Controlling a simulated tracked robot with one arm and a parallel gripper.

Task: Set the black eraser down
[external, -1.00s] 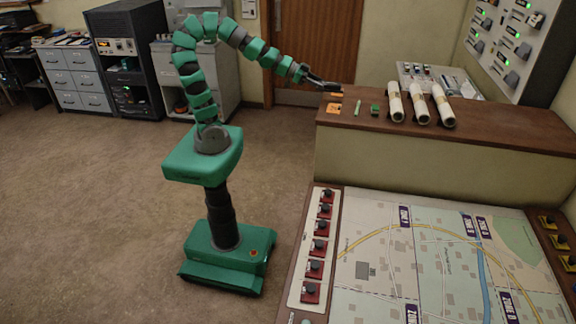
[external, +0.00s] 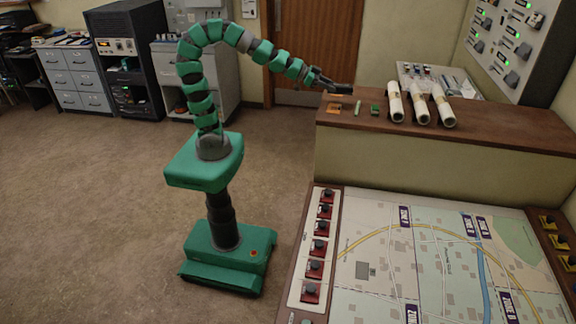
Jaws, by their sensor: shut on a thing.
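My gripper (external: 335,86) is over the left end of the brown wooden counter top (external: 500,124). It is shut on the black eraser (external: 345,89), a small dark shape at the fingertips that is hard to tell from the dark fingers. The gripper and eraser appear a little above the counter surface; the exact gap cannot be told from this view.
On the counter by the gripper lie an orange item (external: 334,109), a thin light green stick (external: 358,108) and a green block (external: 375,109). Three rolled paper tubes (external: 419,104) lie to their right. A map table (external: 430,260) stands in front.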

